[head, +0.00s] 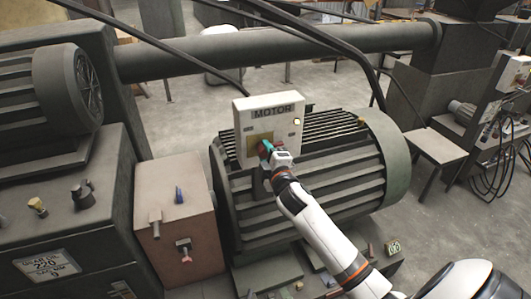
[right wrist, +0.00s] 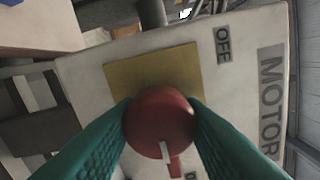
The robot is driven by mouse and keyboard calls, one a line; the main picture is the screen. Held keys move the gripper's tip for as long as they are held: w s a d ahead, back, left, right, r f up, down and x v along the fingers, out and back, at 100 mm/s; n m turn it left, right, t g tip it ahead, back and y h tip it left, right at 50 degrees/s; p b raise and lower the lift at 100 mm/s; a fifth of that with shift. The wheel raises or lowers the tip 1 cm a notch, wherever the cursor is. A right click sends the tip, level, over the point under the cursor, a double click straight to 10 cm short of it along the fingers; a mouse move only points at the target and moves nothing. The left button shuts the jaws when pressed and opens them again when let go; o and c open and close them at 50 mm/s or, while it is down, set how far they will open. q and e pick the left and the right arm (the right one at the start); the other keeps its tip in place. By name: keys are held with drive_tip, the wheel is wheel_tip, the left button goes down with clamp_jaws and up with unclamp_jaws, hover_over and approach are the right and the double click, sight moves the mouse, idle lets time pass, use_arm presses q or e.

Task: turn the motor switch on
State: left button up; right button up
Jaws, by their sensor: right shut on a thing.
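The white motor switch box (head: 243,112), labelled MOTOR, is mounted at the large ribbed motor (head: 340,185). My right gripper (head: 265,149) is at its yellow plate. In the right wrist view, the green fingers of my right gripper (right wrist: 162,118) are shut on the round red knob (right wrist: 160,112), one on each side. A white mark on the knob points down in that view, away from the OFF label (right wrist: 223,45) and toward a partly hidden label at the bottom edge. A small pale light (head: 297,121) shows on the box's right side. My left gripper is out of view.
A brown box (head: 178,215) with small levers stands left of the motor. A thick pipe (head: 270,50) runs behind the switch box, with dark cables in front of it. A low table (head: 425,150) and open floor lie to the right.

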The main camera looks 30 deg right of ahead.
drive_tip(key=o, duration=1)
drive_tip(key=shift+b+v, duration=1.05)
drive_tip(key=shift+v, duration=5)
drive_tip(key=shift+d+f, duration=0.15)
